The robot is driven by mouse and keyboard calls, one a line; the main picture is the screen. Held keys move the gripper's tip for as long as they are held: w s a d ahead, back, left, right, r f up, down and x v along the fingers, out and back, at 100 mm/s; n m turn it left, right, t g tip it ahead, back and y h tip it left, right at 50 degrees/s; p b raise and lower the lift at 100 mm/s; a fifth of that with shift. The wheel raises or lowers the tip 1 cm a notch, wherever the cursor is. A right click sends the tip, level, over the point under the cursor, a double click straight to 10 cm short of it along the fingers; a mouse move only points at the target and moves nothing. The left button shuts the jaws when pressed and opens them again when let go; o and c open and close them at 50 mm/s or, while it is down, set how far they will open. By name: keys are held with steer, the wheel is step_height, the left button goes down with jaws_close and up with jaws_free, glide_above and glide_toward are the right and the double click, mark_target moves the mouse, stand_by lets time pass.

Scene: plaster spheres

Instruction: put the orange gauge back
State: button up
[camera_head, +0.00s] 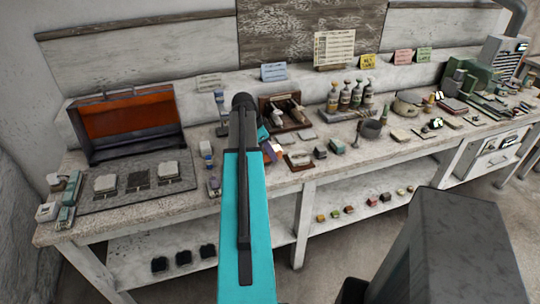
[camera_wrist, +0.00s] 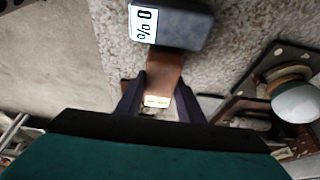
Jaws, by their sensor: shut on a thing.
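In the wrist view my gripper (camera_wrist: 160,105) is shut on an orange-brown gauge (camera_wrist: 164,72), with one dark finger on each side. A small lit label or display (camera_wrist: 157,101) shows at the gauge's near end, between the fingers. A blue-grey block (camera_wrist: 182,28) marked "% 0" adjoins the gauge's far end. I cannot tell whether it is part of the gauge or a separate thing. In the head view my gripper (camera_head: 271,150) is over the workbench (camera_head: 130,217), partly hidden by my teal arm, and the gauge cannot be made out clearly.
A grey mat (camera_head: 120,199) with pale blocks lies at left before an orange-backed open case (camera_head: 128,118). A wooden rack (camera_head: 268,106) and several bottles (camera_head: 345,97) stand behind my gripper. A pale rounded piece (camera_wrist: 297,101) on a wooden holder is close at right in the wrist view.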

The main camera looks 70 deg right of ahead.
steer(key=shift+f, duration=1.15)
steer(key=shift+f, duration=0.1)
steer(key=o, duration=1)
steer(key=shift+c, duration=0.2)
steer(key=shift+r, duration=0.25)
steer(key=b+v, duration=0.2)
steer(key=v, duration=0.9)
steer(key=shift+w+r, duration=0.15)
steer(key=shift+r, duration=0.2)
steer(key=shift+a, duration=0.15)
